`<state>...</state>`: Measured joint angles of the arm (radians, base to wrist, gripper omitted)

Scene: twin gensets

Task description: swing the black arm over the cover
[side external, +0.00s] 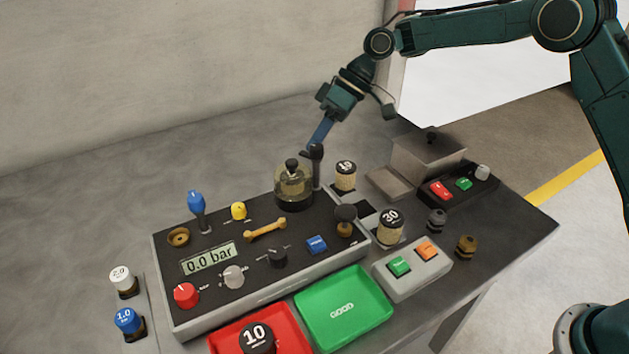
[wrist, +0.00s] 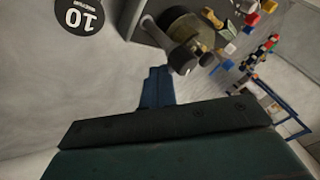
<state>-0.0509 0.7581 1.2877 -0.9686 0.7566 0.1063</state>
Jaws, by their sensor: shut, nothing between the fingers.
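The cover (side external: 294,186) is a clear, yellowish dome with a black knob, standing at the back of the dark panel. The black arm (side external: 316,172) stands just right of it, upright like a post, with a thicker head at the top. In the side view it is beside the cover, not across it. My gripper (side external: 317,143) has blue fingers, shut and empty, pointing down at the arm's head; whether they touch is unclear. In the wrist view, the fingers (wrist: 157,82) are close to the grey-black arm (wrist: 186,55), and a round dark part lies behind it.
The panel (side external: 165,262) carries a blue-topped lever (side external: 197,208), a yellow knob (side external: 239,211) and a 0.0 bar display (side external: 208,258). Weights (side external: 346,176) stand close right of the arm. Green (side external: 345,308) and red trays lie in front. A grey box (side external: 428,160) stands behind right.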

